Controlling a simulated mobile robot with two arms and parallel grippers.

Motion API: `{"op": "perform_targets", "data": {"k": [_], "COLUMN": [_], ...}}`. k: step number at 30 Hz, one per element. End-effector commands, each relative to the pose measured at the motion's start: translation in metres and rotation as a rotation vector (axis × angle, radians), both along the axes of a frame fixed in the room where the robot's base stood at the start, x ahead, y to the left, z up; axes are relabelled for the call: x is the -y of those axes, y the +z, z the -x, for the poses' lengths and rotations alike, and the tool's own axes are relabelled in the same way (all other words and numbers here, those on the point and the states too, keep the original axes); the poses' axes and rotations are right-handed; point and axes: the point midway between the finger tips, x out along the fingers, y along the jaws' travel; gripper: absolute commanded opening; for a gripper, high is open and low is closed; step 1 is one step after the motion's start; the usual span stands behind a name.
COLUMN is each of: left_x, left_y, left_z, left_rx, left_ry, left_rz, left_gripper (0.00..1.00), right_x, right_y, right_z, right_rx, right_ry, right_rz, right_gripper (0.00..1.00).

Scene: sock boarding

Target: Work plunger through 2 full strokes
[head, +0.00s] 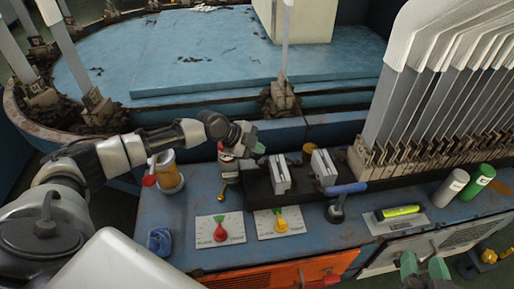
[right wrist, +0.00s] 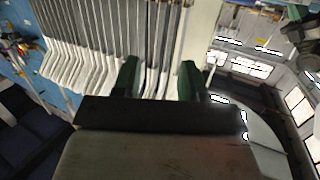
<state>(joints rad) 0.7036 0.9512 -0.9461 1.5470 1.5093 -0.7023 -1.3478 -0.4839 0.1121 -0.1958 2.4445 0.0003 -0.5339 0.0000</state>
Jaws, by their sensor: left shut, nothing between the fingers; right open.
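An amber reservoir (head: 167,172) with a red knob (head: 149,180) at its left side stands at the left of the blue bench; it may be the pump with the plunger. A small red-and-white bottle (head: 228,165) stands to its right, with a brass knob (head: 221,196) in front of it. My left gripper (head: 257,146) is shut and empty, above and right of the bottle, apart from the red knob. My right gripper (head: 425,268) is open and empty at the bottom right; its green fingers also show in the right wrist view (right wrist: 160,82).
Two dials (head: 220,229) (head: 279,222) lie on the bench front. Metal blocks (head: 280,174), a blue-handled lever (head: 345,189), a yellow-green marker (head: 397,211) and two cylinders (head: 451,187) (head: 478,181) stand rightward. A rack of upright sock boards (head: 420,110) rises at right. A blue rag (head: 159,241) lies left.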

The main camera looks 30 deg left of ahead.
Motion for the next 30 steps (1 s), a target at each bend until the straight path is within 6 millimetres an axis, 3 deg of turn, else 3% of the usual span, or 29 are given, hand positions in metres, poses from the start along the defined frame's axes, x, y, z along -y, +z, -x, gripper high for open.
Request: {"op": "perform_targets", "data": {"k": [1, 30], "left_x": [-0.007, -0.007], "left_y": [-0.006, 0.025], "left_z": [0.003, 0.0], "left_rx": [-0.016, -0.004], "left_ry": [0.005, 0.006], "left_rz": [-0.016, -0.007], "left_gripper": [0.0, 0.0], "right_x": [0.001, 0.017], "right_y": [-0.003, -0.045], "right_z": [0.001, 0.029], "right_rx": [-0.025, -0.405], "right_ry": [-0.002, -0.027], "right_rz": [0.007, 0.097], "right_gripper": [0.43, 0.43]}}
